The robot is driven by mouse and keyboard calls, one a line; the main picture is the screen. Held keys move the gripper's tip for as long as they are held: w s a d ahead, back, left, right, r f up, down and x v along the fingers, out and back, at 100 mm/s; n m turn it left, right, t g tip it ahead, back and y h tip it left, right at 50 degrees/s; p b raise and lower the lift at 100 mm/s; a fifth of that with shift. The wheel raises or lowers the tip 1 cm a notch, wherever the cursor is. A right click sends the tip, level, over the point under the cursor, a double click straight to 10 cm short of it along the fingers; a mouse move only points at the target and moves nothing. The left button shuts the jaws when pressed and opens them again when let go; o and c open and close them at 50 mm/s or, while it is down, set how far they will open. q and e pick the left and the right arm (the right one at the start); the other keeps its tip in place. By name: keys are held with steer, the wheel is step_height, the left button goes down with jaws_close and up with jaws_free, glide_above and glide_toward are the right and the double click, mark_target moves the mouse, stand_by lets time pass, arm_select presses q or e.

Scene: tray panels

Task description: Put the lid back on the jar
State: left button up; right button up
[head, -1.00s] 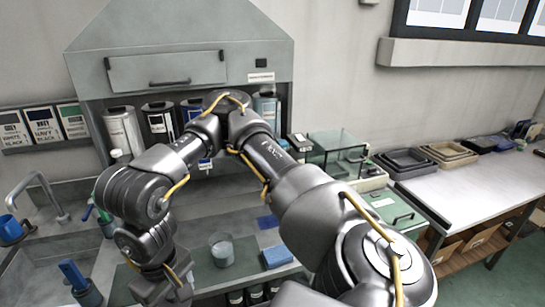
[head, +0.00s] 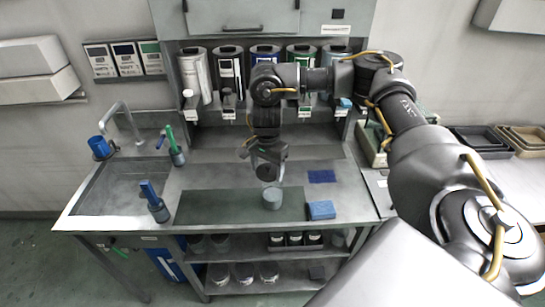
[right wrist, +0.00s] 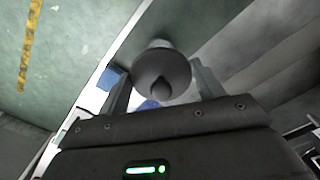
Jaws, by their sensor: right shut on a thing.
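The jar (head: 272,200) is a small, pale grey open-looking cylinder standing on the dark green mat at the middle of the bench. My right gripper (head: 267,166) points down just above it and is shut on the lid (head: 266,173). In the right wrist view the lid (right wrist: 165,66) is a round grey disc with a dark knob facing the camera, between the two fingers. A pale part, probably the jar (right wrist: 158,43), shows past the lid's edge. The lid appears apart from the jar, though the gap is hard to judge. My left gripper is out of view.
Brushes (head: 155,203) and a sink (head: 115,190) are to the left. Dispenser canisters (head: 230,75) line the back.

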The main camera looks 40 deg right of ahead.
mark_target(272, 168)
steer(key=shift+w+d+m, duration=0.2)
steer(key=shift+d+m, duration=0.6)
steer(key=shift+d, duration=0.3)
steer(key=shift+f, duration=0.15)
step_height(272, 168, down, 4)
steer(key=b, duration=0.4)
step_height(272, 168, down, 2)
steer(key=shift+f+b, duration=0.1)
steer(key=shift+b, duration=0.85)
steer(key=shift+a+p, duration=0.1)
steer(key=shift+p, duration=0.3)
steer(key=shift+f, duration=0.1)
stand_by(0.3)
stand_by(0.5)
